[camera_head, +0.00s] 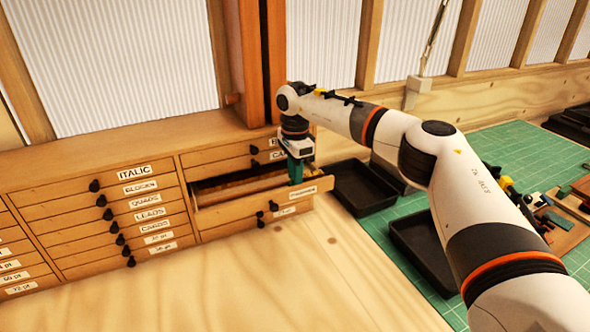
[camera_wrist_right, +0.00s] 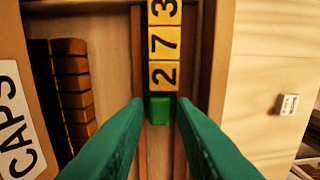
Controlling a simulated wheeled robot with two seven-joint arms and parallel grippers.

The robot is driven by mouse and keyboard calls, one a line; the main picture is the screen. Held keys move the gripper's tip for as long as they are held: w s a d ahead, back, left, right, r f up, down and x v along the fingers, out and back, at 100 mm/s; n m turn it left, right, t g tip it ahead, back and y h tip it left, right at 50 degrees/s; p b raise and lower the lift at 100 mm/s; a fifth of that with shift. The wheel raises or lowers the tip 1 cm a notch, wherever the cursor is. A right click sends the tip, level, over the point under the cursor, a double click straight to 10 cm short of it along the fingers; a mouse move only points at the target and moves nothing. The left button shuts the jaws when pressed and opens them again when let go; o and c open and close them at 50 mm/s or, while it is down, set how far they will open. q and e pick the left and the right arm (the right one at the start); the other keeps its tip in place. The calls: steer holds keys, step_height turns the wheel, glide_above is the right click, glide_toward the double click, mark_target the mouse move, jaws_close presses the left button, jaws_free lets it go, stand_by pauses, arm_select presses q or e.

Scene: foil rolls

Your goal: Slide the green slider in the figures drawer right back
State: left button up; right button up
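The figures drawer (camera_head: 240,208) is pulled out of the cabinet, its label too small to read surely. My right gripper (camera_head: 295,178) reaches down into it from above. In the right wrist view the green slider (camera_wrist_right: 160,108) sits in a narrow channel, at the near end of a row of yellow blocks (camera_wrist_right: 163,45) marked 3, 7 and 2. The green fingers of my right gripper (camera_wrist_right: 160,112) stand one on each side of the slider, apart, with a small gap on each side. In the head view the slider is hidden. My left gripper is not in view.
Closed drawers with black knobs, such as the ITALIC drawer (camera_head: 135,174), stand left. In the wrist view a CAPS label (camera_wrist_right: 15,130) and dark blocks (camera_wrist_right: 72,85) lie left of the channel. Black trays (camera_head: 362,187) and a green mat (camera_head: 515,150) are right. The wooden tabletop (camera_head: 270,280) is clear.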

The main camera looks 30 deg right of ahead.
steer(key=shift+f, duration=0.25)
steer(key=shift+c, duration=0.2)
jaws_close()
steer(key=shift+w+a, duration=0.15)
steer(key=shift+a, duration=1.5)
steer(key=shift+o, duration=0.2)
jaws_free()
steer(key=shift+d, duration=0.1)
steer(key=shift+r, duration=0.1)
